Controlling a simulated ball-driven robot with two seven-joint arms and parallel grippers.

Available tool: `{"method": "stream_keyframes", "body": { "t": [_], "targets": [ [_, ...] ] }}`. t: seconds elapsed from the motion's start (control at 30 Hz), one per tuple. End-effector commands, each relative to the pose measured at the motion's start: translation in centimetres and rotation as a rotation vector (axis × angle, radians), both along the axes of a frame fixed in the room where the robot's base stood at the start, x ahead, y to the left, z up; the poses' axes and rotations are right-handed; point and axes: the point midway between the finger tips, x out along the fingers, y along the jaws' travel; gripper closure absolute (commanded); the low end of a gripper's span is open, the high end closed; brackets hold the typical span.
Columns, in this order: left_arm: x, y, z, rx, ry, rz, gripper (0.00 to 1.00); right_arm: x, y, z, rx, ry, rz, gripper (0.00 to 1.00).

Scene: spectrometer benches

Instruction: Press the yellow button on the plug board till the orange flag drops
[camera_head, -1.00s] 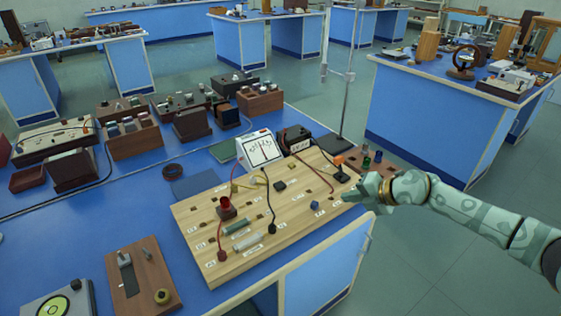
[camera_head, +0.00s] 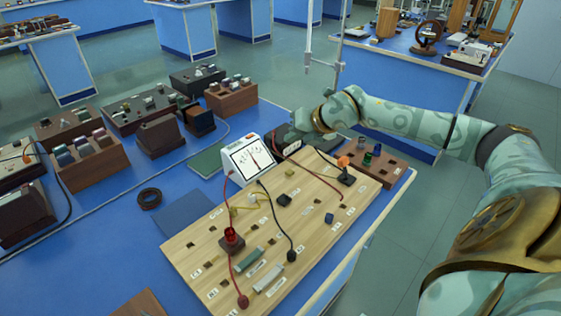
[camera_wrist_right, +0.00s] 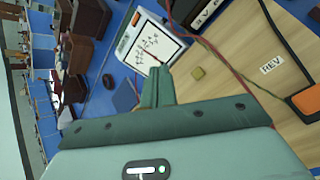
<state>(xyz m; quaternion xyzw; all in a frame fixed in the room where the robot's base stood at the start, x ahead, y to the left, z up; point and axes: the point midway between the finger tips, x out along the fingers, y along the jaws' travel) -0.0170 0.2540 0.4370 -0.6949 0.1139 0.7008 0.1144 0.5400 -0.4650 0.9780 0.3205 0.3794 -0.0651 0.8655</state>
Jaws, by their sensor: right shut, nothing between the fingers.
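The pale wooden plug board (camera_head: 225,268) lies on the blue bench. A small yellow block, which looks like the button (camera_head: 290,172), sits towards its back edge and also shows in the right wrist view (camera_wrist_right: 198,73). An orange piece, perhaps the flag (camera_head: 343,161), stands up near the board's back right corner; an orange part (camera_wrist_right: 308,98) shows by the REV label. My right gripper (camera_head: 281,134) is at the back of the board, by the meter, apart from the yellow block. Its fingers (camera_wrist_right: 157,86) are shut and empty. My left gripper is out of view.
A white meter (camera_head: 248,158) stands behind the board, with a dark box (camera_head: 291,147) partly hidden by my gripper. Red, black and yellow leads cross the board. A brown rack (camera_head: 388,170) stands at the right; wooden blocks stand at the back left.

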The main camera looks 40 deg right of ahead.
Motion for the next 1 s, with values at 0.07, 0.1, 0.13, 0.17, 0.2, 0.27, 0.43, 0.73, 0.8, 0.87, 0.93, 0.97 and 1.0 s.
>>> {"method": "stream_keyframes", "body": {
  "t": [0.07,0.1,0.13,0.17,0.2,0.27,0.43,0.73,0.8,0.87,0.93,0.97,1.0],
  "targets": [
    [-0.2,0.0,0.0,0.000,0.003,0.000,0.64,0.0,0.0,0.0,0.000,0.000,0.000,1.00],
    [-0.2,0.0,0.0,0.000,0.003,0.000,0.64,0.0,0.0,0.0,0.001,-0.001,0.001,1.00],
    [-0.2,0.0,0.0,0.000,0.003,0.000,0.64,0.0,0.0,0.0,0.001,-0.001,0.001,1.00],
    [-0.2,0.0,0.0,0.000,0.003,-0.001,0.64,0.0,0.0,0.0,0.001,-0.001,0.001,1.00],
    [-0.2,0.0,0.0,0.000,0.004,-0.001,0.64,0.0,0.0,-0.1,0.001,-0.001,0.001,1.00],
    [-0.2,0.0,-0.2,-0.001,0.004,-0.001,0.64,0.0,0.0,-0.3,0.001,0.000,0.000,1.00],
    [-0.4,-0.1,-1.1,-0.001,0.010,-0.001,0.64,0.0,0.0,-2.1,0.001,0.003,0.000,1.00],
    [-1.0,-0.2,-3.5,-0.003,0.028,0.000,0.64,0.0,0.0,-6.5,0.000,0.004,0.001,1.00],
    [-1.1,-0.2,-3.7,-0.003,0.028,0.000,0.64,0.0,0.0,-7.1,0.002,0.002,0.001,1.00],
    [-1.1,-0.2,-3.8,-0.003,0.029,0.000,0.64,0.0,0.0,-7.7,0.002,0.003,0.000,1.00],
    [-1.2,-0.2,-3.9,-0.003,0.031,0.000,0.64,0.0,0.0,-8.2,0.001,0.002,0.000,1.00],
    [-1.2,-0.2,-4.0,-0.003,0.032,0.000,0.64,0.0,0.0,-8.3,0.002,0.000,0.000,1.00],
    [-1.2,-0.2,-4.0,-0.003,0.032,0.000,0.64,0.0,0.0,-8.5,0.001,0.000,0.000,1.00]
  ]
}}
